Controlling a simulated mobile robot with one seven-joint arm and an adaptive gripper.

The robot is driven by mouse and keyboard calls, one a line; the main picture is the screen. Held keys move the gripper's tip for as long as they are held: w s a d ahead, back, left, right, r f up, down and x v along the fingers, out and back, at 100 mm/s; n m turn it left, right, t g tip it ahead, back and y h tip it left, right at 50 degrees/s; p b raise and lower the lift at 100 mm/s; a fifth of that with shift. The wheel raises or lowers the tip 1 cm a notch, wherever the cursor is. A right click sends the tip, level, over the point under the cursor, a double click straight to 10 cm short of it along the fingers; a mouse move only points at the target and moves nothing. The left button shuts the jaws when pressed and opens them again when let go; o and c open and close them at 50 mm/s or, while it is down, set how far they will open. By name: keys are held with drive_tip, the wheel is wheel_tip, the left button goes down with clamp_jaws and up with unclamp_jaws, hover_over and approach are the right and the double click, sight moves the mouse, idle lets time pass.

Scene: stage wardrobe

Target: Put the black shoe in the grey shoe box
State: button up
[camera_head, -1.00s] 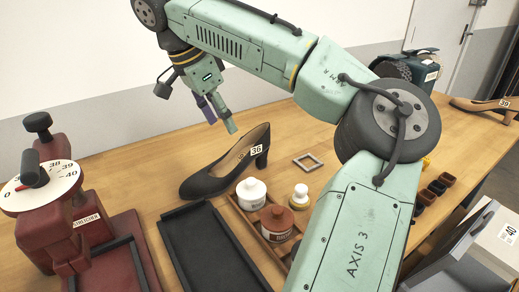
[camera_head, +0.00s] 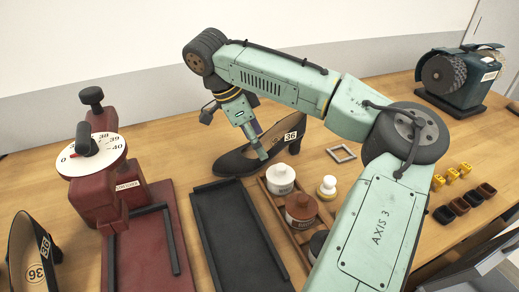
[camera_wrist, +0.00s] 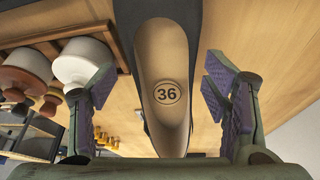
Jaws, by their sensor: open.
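A black heeled shoe (camera_head: 235,163) tagged 36 stands on the wooden table behind the black tray. My open gripper (camera_head: 257,148) is over it, fingers pointing down. In the wrist view, the shoe's tan insole (camera_wrist: 163,60) marked 36 lies between the spread fingers of my gripper (camera_wrist: 160,92); I see no clear contact. A second dark shoe (camera_head: 22,255), also marked 36, is cut off at the lower left. Part of a grey box (camera_head: 482,268) shows at the lower right corner; its inside is mostly out of view.
A red shoe stretcher (camera_head: 105,195) and a black tray (camera_head: 235,240) stand at the left and front. A wooden caddy (camera_head: 283,222) of jars is close to the shoe. A small square frame (camera_head: 341,153) lies behind. A green brush machine (camera_head: 460,80) is far right.

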drive_tip(key=shift+p+x, duration=0.35)
drive_tip(key=shift+x, duration=1.3)
drive_tip(key=shift+w+d+r, duration=0.15)
drive_tip(key=shift+d, duration=0.05)
drive_tip(key=c, duration=1.3)
